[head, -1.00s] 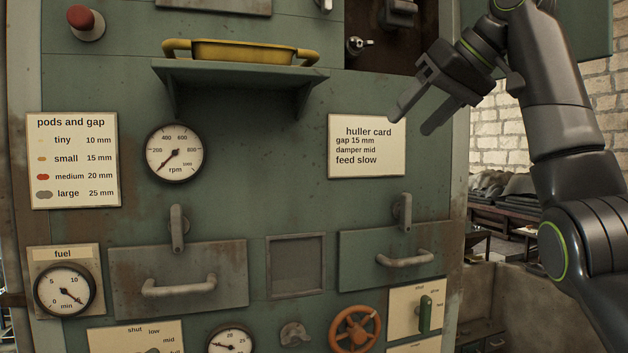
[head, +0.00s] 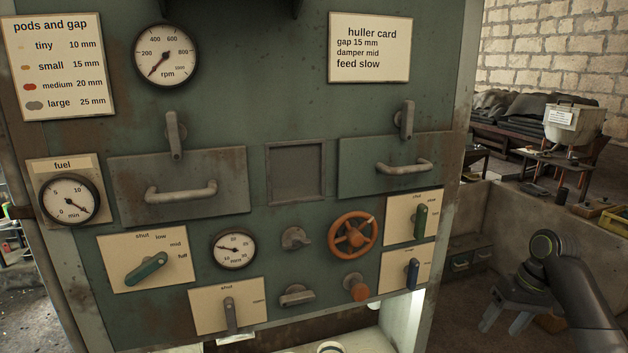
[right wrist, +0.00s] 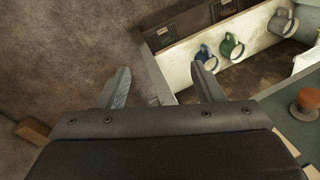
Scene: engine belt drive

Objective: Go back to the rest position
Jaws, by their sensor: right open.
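My right gripper (head: 504,322) is at the lower right of the head view, to the right of the green machine panel (head: 285,60). It hangs low with its fingers pointing down, apart and with nothing between them. My left gripper is in neither view now.
The panel carries an orange handwheel (head: 353,234), a fuel gauge (head: 68,200), two latched doors and several levers. Mugs (right wrist: 232,46) hang in the right wrist view. A low wall (head: 530,215) and a hopper (head: 574,125) stand to the right.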

